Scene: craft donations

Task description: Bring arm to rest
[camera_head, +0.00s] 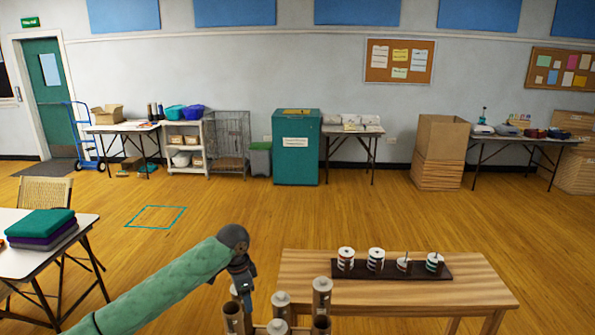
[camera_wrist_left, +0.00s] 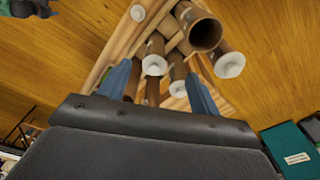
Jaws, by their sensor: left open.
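My left arm comes in from the lower left of the head view, and its gripper (camera_head: 243,283) points down over several brown cardboard tubes (camera_head: 322,300) with pale caps. In the left wrist view the two blue fingers (camera_wrist_left: 166,88) stand apart with tubes (camera_wrist_left: 206,34) beyond and between them. The gripper is open; I see nothing held in it. Whether a finger touches a tube I cannot tell. My right gripper is not seen.
A wooden table (camera_head: 400,292) bears a dark rack (camera_head: 348,270) with several spools. A white table (camera_head: 30,262) at the left holds folded cloth (camera_head: 42,224). A teal outlined square (camera_head: 155,217) marks open floor. A teal bin (camera_head: 296,160) and shelving line the back wall.

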